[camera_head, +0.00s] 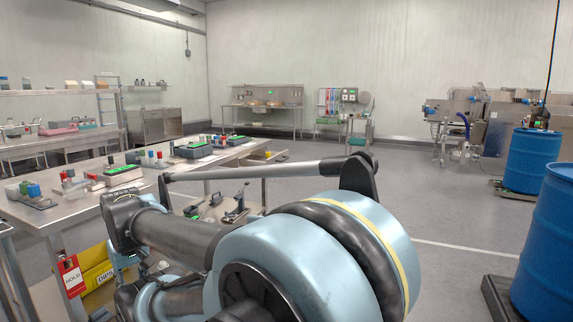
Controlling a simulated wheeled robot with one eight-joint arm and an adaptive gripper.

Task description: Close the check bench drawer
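The steel check bench (150,180) runs from the left front toward the middle of the view. A drawer (266,156) sticks out at its far right end, pulled open, with something yellowish inside. Part of the bench's near side and what lies under it is hidden behind my arm. My arm's large blue joint and dark links fill the lower middle. I cannot make out my gripper, and nothing shows it touching the drawer.
Small devices with green tops (193,150) and coloured bottles stand on the bench. A red hold tag (70,275) and a yellow bin (97,276) are at lower left. Blue drums (533,162) stand at right. The grey floor (400,190) between is clear.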

